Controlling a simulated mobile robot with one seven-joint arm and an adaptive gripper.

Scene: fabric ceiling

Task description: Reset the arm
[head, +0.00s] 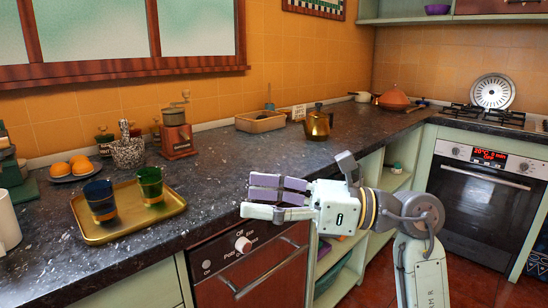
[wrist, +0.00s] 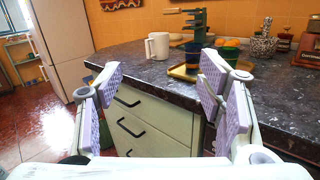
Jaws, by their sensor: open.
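My gripper (head: 262,198) is open and empty in the head view, held in front of the counter's edge and pointing left. In the wrist view its purple-padded fingers (wrist: 160,95) stand wide apart with nothing between them. Beyond them are the dark speckled counter (wrist: 150,88) and white drawers with black handles (wrist: 127,103). My arm is bent to the right of the gripper in the head view.
A gold tray (head: 95,238) with a blue glass (head: 100,198) and a green glass (head: 150,184) stands at the counter's left. A coffee grinder (head: 176,135), wicker basket (head: 260,123) and brass pot (head: 318,124) stand behind. A white mug (wrist: 157,46) is near the edge.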

